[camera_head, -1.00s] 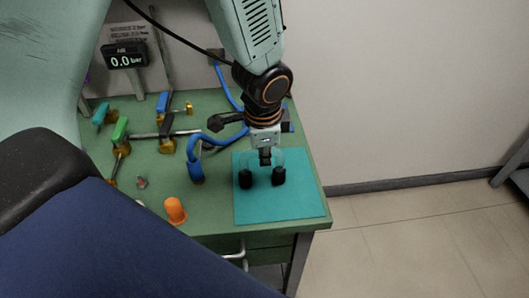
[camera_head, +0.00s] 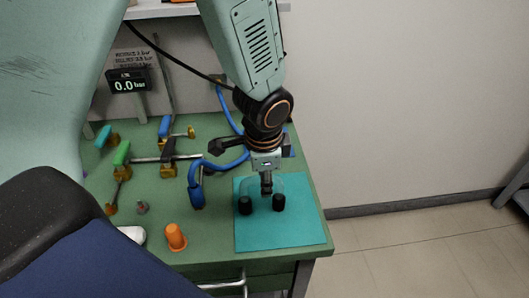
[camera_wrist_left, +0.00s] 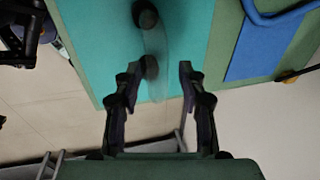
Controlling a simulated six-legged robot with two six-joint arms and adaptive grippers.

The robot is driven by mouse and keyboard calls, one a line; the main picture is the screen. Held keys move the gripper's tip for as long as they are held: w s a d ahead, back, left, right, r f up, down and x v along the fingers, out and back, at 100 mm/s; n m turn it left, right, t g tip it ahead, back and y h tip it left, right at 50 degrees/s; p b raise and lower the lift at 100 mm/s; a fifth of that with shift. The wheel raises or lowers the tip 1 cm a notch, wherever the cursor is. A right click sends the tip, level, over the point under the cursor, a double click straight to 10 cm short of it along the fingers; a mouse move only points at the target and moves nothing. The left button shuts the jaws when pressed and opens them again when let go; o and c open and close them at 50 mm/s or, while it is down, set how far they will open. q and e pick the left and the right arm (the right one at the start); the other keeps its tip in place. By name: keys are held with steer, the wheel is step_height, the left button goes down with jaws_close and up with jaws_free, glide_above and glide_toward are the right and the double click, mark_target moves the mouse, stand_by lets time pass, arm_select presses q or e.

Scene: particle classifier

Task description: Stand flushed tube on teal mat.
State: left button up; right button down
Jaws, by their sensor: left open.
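The teal mat (camera_head: 305,225) lies at the bench's right front corner. On it stands a clear curved tube (camera_head: 258,181) with two black ends (camera_head: 278,202) down on the mat. Its bend is faint and hard to trace. My left gripper (camera_head: 266,188) is above the mat at the tube's bend, seen edge-on. In the left wrist view the gripper (camera_wrist_left: 157,75) is open, fingers apart. The clear tube (camera_wrist_left: 158,88) reaches between the fingertips with a gap visible on each side; its black ends (camera_wrist_left: 149,66) show beyond. My right gripper is not in view.
An orange stopper (camera_head: 175,238) stands left of the mat. A blue hose (camera_head: 196,190) and several valves with coloured handles (camera_head: 122,153) lie behind. A gauge (camera_head: 126,82) reads 0.0 bar. The mat's front and right parts are clear.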

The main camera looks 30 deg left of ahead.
arm_select(q)
steer(key=p+v, duration=0.5)
steer(key=v, duration=0.6)
steer(key=shift+r, duration=0.25)
